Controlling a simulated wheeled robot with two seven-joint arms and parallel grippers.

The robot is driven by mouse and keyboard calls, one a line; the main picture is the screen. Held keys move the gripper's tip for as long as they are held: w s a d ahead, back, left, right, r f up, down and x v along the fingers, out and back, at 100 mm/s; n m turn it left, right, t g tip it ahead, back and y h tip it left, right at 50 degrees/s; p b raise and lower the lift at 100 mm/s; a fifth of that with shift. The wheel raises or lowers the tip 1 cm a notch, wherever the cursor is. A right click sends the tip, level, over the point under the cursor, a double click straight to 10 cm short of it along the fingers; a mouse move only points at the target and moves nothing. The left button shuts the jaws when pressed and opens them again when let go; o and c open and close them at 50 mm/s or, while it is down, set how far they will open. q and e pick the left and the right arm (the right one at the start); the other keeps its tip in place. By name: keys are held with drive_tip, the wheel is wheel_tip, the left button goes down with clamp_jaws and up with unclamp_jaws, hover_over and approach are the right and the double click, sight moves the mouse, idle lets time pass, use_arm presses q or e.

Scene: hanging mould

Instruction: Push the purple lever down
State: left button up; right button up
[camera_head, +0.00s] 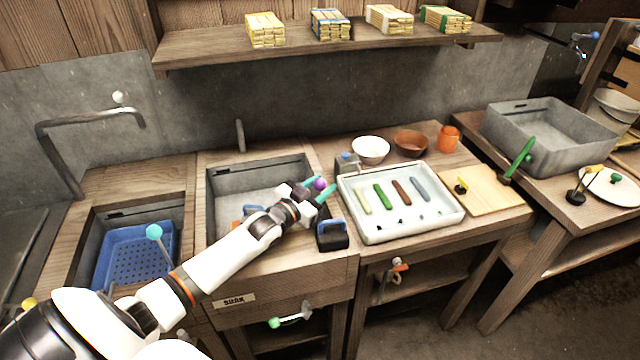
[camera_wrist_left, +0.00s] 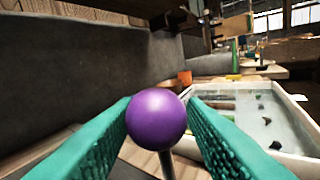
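The purple lever's round knob (camera_head: 319,184) shows in the head view between the teal fingers of my left gripper (camera_head: 322,190), at the right edge of the grey sink. In the left wrist view the purple knob (camera_wrist_left: 157,118) sits on a thin dark rod between the fingers of my left gripper (camera_wrist_left: 160,115). The fingers stand on either side of the knob; the left finger looks close to it and a small gap shows on the right. The lever's base is hidden. My right gripper is not in view.
A white tray (camera_head: 378,235) with coloured bars stands right of the gripper. A black block with a blue handle (camera_head: 333,236) is just below it. A blue basket (camera_head: 118,262) sits in the left basin. A shelf (camera_head: 330,42) with boxes hangs above.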

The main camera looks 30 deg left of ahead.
use_arm(q)
drive_tip(key=shift+o, duration=1)
drive_tip(key=shift+w, duration=0.1)
drive_tip(key=shift+r, duration=0.1)
drive_tip(key=s, duration=0.4)
drive_tip(key=s+a, duration=0.1)
drive_tip(key=s, duration=0.3)
drive_tip(key=s+b, duration=0.1)
drive_tip(key=s, duration=0.3)
drive_tip(key=shift+a, duration=0.2)
